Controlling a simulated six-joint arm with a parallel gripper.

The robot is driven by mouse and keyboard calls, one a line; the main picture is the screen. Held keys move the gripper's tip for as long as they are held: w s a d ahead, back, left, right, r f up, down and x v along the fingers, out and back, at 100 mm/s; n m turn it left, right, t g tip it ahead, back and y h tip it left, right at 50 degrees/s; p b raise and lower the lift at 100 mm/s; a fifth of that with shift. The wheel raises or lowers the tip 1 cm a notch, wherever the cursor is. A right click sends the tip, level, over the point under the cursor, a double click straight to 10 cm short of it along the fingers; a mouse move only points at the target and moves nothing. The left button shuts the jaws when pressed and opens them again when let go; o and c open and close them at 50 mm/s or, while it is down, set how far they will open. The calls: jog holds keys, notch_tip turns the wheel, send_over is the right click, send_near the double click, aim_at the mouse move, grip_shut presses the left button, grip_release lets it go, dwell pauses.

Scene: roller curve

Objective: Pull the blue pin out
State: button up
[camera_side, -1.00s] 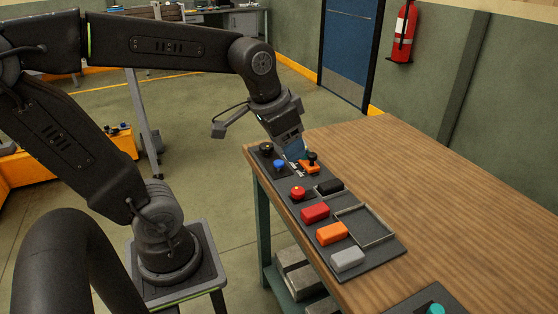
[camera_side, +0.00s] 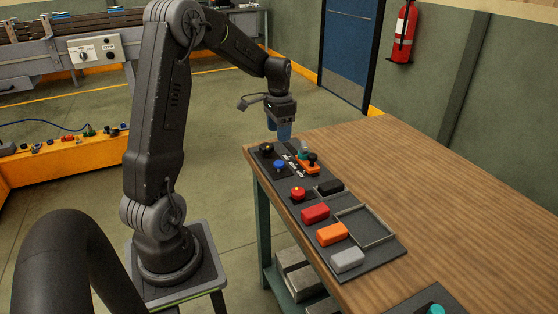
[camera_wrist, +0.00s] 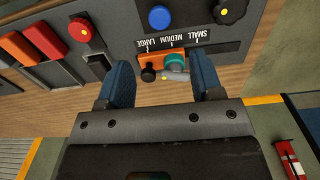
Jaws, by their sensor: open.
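The blue pin (camera_side: 279,164) shows as a round blue head on the dark panel near the table's far left corner. It also shows in the wrist view (camera_wrist: 159,18) at the top middle, beyond my fingertips; its shaft is hidden. My gripper (camera_side: 284,131) is above the far end of the panel, pointing down, with blue fingers spread apart and nothing held. In the wrist view my open fingers (camera_wrist: 162,72) frame an orange slider piece (camera_wrist: 160,58) with a black knob (camera_wrist: 148,74) and a teal knob (camera_wrist: 175,62). The blue pin is outside the fingers.
A black knob (camera_side: 266,148) is beside the pin. A red button (camera_side: 298,193), a black block (camera_side: 330,187), red, orange and grey blocks and an empty framed tray (camera_side: 378,240) lie nearer.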

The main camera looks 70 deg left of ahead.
aim_at(279, 162)
notch_tip(279, 162, down, 11)
jog(key=shift+r, duration=0.15)
jog(key=shift+c, duration=0.3)
grip_shut()
dwell(0.4)
